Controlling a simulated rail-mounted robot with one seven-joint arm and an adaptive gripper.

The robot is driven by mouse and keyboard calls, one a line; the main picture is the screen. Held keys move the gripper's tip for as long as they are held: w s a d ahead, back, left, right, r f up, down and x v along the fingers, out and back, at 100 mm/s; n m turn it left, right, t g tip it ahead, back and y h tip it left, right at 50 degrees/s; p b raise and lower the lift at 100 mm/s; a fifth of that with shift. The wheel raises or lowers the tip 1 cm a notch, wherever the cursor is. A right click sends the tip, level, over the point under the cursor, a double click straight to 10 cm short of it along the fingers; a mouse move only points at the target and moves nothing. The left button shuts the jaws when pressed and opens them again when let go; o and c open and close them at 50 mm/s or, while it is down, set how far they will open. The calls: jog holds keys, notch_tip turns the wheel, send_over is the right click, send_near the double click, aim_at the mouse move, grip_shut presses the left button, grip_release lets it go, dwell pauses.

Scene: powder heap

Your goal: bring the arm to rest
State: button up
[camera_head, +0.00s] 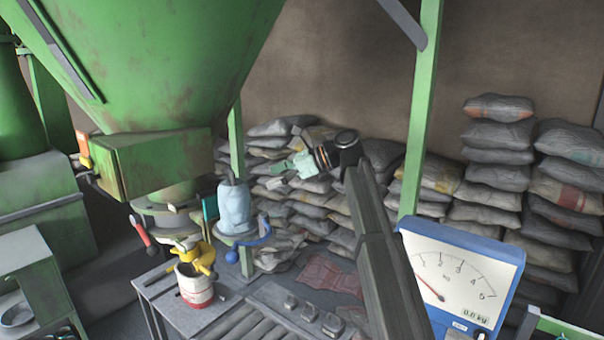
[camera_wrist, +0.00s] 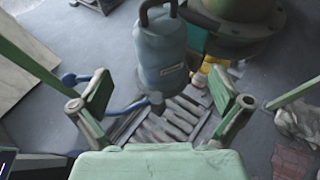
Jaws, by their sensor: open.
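My gripper (camera_head: 281,169) is raised in front of the stacked sacks, pointing left, at the end of my dark arm. In the wrist view my gripper (camera_wrist: 160,94) has its two green fingers wide apart with nothing between them. A pale blue-grey container (camera_head: 235,207) stands upright left of and below my gripper in the head view. The same blue-grey container shows beyond the fingers in the wrist view (camera_wrist: 160,55), apart from them.
A rusty green hopper (camera_head: 150,60) fills the upper left. A white and red bucket (camera_head: 195,288) stands on the bench below its outlet. A blue dial scale (camera_head: 460,275) is at right. A green post (camera_head: 422,110) and stacked sacks (camera_head: 500,135) stand behind.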

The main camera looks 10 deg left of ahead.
aim_at(243, 182)
jog(key=x, duration=1.1)
jog(key=shift+s+a+f, duration=0.1)
jog(key=shift+a, duration=0.2)
jog(key=shift+a+r, duration=0.1)
jog(key=shift+r, duration=0.85)
jog(key=shift+f, duration=0.15)
